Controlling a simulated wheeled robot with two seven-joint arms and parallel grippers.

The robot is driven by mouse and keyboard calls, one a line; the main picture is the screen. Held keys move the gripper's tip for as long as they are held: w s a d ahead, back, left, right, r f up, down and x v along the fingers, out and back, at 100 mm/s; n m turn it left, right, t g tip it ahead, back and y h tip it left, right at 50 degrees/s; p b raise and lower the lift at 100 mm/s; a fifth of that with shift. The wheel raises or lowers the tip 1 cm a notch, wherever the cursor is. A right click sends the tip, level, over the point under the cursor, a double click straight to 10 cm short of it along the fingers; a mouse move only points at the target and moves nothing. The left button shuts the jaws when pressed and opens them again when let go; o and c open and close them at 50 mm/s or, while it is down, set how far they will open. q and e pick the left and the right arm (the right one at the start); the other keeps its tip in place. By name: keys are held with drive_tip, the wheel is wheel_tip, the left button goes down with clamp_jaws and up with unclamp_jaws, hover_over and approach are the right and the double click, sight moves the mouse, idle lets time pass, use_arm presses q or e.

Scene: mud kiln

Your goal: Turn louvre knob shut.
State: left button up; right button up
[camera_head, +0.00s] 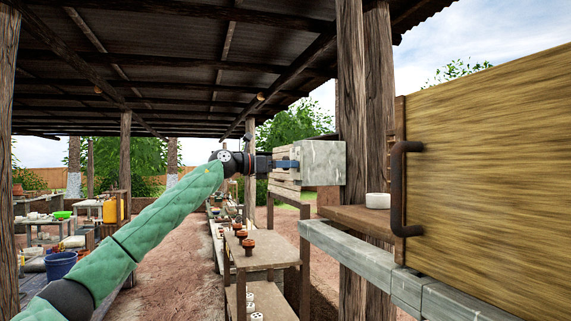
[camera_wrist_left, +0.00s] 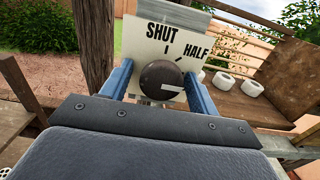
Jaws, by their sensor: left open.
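The louvre knob (camera_wrist_left: 160,80) is round and dark, with a white pointer line aimed to the right in the left wrist view. It sits on a pale plate (camera_wrist_left: 139,42) marked SHUT at the top and HALF at upper right, each with a tick. The pointer is on neither tick; it lies clockwise past HALF. My left gripper (camera_wrist_left: 158,74) is open, its blue fingers on either side of the knob. Contact cannot be told. In the head view my left gripper (camera_head: 285,164) reaches a pale grey box (camera_head: 322,162); the knob is hidden there. My right gripper is out of view.
Wooden posts (camera_head: 352,120) stand just behind the box. A large wooden panel with a dark handle (camera_head: 396,188) fills the right. A shelf with small pots (camera_head: 262,250) stands below the gripper. White rings (camera_wrist_left: 222,80) rest on a wooden shelf at right.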

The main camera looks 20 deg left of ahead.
use_arm(q)
drive_tip(key=c, duration=0.9)
